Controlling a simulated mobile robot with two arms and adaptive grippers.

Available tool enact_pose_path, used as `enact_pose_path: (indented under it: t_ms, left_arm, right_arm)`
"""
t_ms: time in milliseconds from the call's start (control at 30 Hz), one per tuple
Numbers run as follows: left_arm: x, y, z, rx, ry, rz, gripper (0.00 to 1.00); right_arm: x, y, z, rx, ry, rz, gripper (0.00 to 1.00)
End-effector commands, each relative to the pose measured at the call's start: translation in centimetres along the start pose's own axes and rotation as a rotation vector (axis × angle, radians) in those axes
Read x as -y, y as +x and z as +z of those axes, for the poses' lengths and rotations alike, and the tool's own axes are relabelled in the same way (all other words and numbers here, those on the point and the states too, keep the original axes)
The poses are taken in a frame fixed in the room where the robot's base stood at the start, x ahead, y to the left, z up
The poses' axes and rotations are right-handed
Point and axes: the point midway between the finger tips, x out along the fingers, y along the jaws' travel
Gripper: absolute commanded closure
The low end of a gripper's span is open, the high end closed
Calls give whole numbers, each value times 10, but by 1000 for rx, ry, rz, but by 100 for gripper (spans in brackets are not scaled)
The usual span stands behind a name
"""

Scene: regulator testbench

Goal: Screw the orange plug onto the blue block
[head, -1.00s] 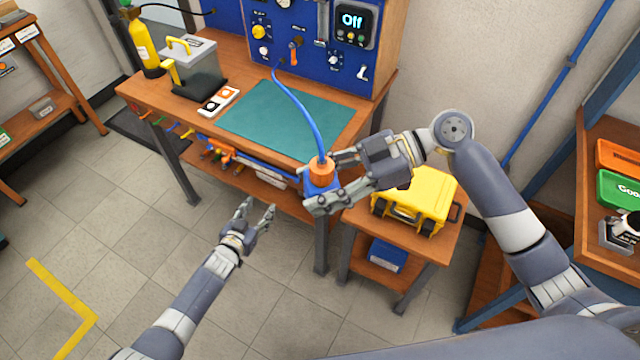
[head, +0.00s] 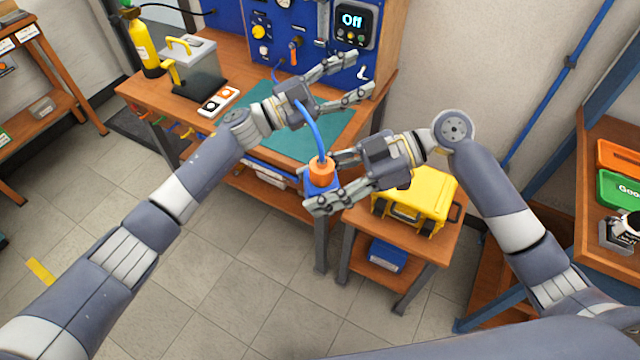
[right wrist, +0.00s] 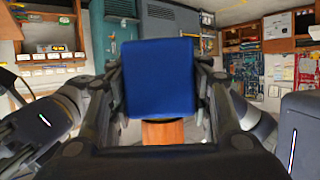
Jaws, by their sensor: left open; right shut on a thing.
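The blue block (head: 318,187) is held between the fingers of my right gripper (head: 321,181), in front of the bench. It also fills the middle of the right wrist view (right wrist: 160,78). The orange plug (head: 322,170) sits at the top of the block in the head view, with a blue hose (head: 315,132) leading from it; how far it is screwed on cannot be told. An orange part (right wrist: 162,132) shows against the block in the wrist view. My left gripper (head: 363,73) is open and empty above the bench, beyond the plug; its hand partly hides the hose.
The workbench with a green mat (head: 262,138) stands behind, with a blue panel (head: 305,45) at its back. A grey box with yellow handles (head: 195,72) and a switch box (head: 219,100) are on its left. A yellow case (head: 425,200) stands on a small table at right.

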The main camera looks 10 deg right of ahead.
Motion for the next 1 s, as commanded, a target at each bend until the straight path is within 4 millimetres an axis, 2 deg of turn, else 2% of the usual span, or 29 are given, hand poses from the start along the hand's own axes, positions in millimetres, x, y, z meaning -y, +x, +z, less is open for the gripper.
enact_pose_path:
  t_ms: [33, 200, 300, 400, 533, 700, 867, 1000]
  left_arm:
    - [-5, 14, -25, -35, 37, 69, 52]
    - [-41, 44, -95, -118, 154, 344, 52]
    - [-69, 50, -128, -134, 229, 530, 52]
    - [-97, 48, -151, -120, 302, 716, 52]
    - [-127, 33, -167, -57, 397, 951, 52]
    - [-150, -1, -170, 105, 519, 1236, 52]
    - [-146, -41, -164, 334, 630, 1460, 52]
    - [-129, -74, -159, 554, 711, 1594, 52]
  right_arm:
    - [0, 0, -1, -2, -1, 1, 100]
    - [0, 0, -1, -2, -1, 1, 100]
    - [0, 0, -1, -2, -1, 1, 100]
    - [0, 0, -1, -2, -1, 1, 100]
    - [0, 0, -1, -2, -1, 1, 100]
    - [0, 0, -1, -2, -1, 1, 100]
    - [0, 0, -1, -2, -1, 1, 100]
    - [0, 0, -1, -2, -1, 1, 100]
